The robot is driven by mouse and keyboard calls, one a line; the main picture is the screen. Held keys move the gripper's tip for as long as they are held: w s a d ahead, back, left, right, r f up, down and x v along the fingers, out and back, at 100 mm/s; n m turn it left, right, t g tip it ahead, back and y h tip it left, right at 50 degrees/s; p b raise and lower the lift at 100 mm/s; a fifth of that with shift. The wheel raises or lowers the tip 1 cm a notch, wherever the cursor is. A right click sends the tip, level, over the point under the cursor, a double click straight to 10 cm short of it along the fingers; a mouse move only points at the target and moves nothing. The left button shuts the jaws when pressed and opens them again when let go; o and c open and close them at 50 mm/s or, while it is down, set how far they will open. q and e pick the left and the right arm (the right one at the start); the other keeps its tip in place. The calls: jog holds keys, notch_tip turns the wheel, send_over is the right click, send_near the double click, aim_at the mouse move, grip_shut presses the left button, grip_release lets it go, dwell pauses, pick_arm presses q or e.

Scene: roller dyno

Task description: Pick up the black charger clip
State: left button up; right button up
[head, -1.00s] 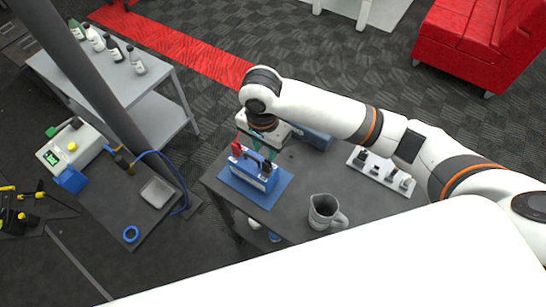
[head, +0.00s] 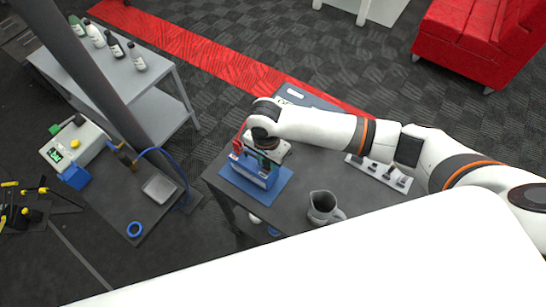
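A blue battery-like box (head: 246,174) stands on a blue mat (head: 282,187) on the dark table. A red clip (head: 237,148) sits at its top left. My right gripper (head: 264,160) is low over the right part of the box top. Its white body and teal fingers show, but the fingertips are small and overlap dark parts there. The black charger clip cannot be told apart from those dark parts, and I cannot tell whether the fingers are open or shut. My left gripper is not in view.
A grey jug (head: 321,207) stands at the table's front. A white strip with several dark parts (head: 400,181) lies at right, under my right arm. A blue-grey box (head: 318,103) is behind the arm. A side bench (head: 120,205) holds a metal tray (head: 160,188).

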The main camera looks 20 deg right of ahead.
jog(key=shift+w, duration=0.1)
grip_shut()
jog(key=shift+r, duration=0.15)
